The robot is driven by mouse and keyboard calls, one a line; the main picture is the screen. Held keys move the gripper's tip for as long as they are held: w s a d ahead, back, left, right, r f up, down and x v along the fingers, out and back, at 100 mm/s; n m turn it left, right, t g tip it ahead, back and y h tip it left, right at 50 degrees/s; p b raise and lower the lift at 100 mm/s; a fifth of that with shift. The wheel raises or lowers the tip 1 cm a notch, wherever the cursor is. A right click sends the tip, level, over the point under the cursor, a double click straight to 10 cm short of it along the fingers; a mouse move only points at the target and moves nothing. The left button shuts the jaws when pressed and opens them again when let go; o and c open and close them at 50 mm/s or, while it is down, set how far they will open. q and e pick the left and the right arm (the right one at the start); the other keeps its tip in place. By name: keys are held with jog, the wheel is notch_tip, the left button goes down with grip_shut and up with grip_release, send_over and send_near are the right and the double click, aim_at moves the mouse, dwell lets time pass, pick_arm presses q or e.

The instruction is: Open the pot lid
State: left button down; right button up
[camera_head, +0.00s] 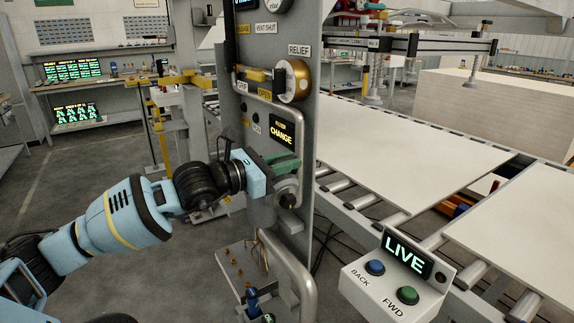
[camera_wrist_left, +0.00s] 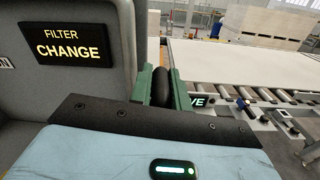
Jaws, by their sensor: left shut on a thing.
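My left gripper (camera_head: 287,163) reaches in from the left to the grey panel, beneath the yellow FILTER CHANGE display (camera_head: 283,132). In the left wrist view its green fingers (camera_wrist_left: 165,88) are shut on a dark rounded handle (camera_wrist_left: 162,85). In the head view the fingers cover most of that handle. A round grey fitting with a black knob (camera_head: 288,200) shows just below the fingers. A greyish pot-like body (camera_head: 262,212) sits under the gripper. I cannot tell clearly where its lid meets it. My right gripper is not in view.
A brass RELIEF valve (camera_head: 294,80) and a yellow handle (camera_head: 262,76) are above on the panel. A small shelf with loose bits (camera_head: 240,268) is below. A LIVE control box (camera_head: 398,285) stands at the front right. Roller conveyors carry large white boards (camera_head: 400,150).

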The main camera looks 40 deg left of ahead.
pick_arm(q)
jog(key=shift+w+a+r+n, duration=0.25)
jog(key=shift+a+r+n, duration=0.05)
jog(key=shift+a+n, duration=0.35)
jog(key=shift+w+a+r+n, duration=0.15)
jog(key=shift+w+a+n, duration=0.15)
jog(key=shift+a+n, duration=0.3)
jog(key=shift+w+a+r+n, duration=0.1)
jog(key=shift+w+a+n, duration=0.15)
jog(key=shift+a+n, duration=0.35)
jog(key=c, duration=1.4)
grip_release()
jog(key=shift+o, duration=0.2)
jog(key=shift+s+a, duration=0.1)
jog(key=shift+a, duration=0.05)
